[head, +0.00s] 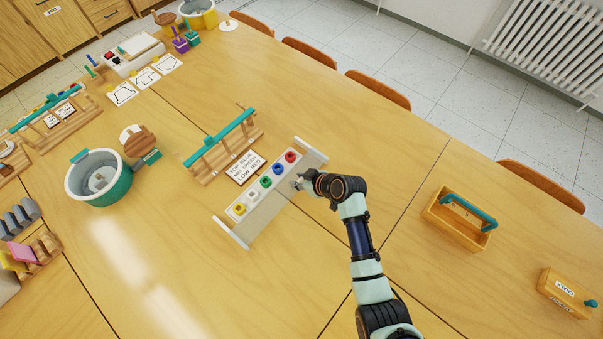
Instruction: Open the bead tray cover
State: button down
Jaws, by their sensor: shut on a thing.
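The bead tray (231,233) lies at a slant on the table, with a pale rail at each end. A row of knob-like beads in red, blue (278,168), green, white and yellow shows along its left side. A flat greyish panel, which looks like the cover (262,220), lies along the right side of the row and leaves the beads in sight. My gripper (299,184) is at the panel's upper right part, shut on what seems to be the cover's edge or handle. The fingertips are small and the exact grip is hard to see.
A wooden rack with a teal bar (222,138) and a printed card (245,167) stand close left of the tray. A teal pot (98,178) is farther left. A wooden caddy (459,217) and a small box (566,292) are at right. Table below the tray is clear.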

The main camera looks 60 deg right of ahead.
jog(key=c, duration=0.8)
grip_release()
jog(key=shift+c, duration=0.2)
jog(key=v, duration=1.2)
